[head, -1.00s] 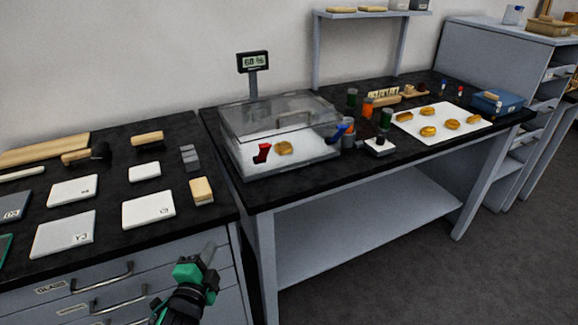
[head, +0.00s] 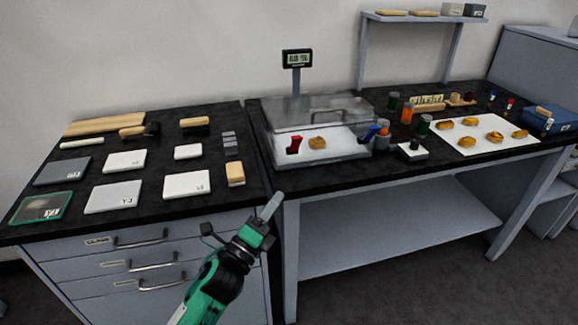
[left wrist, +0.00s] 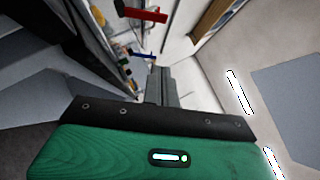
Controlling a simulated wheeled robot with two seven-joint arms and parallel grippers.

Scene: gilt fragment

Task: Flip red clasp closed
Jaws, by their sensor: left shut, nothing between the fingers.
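The red clasp (head: 294,144) is at the front left of a clear lidded box (head: 345,153) on the right-hand bench. It sticks up and looks raised, though its exact angle is hard to tell. A blue clasp (head: 370,133) sticks up at the box's right side. My left gripper (head: 271,206) is shut and empty, in front of the benches, lower and nearer than the red clasp and apart from it. In the left wrist view, the red clasp (left wrist: 145,14) shows at the top, beyond the shut fingers (left wrist: 160,84), with the blue clasp (left wrist: 143,56) below it. My right gripper is out of view.
A golden piece (head: 318,143) lies inside the box. A display on a post (head: 297,58) stands behind it. Jars, a small white block (head: 411,151) and a white sheet with golden pieces (head: 470,147) lie to the right. The left bench (head: 140,217) carries several tiles and brushes.

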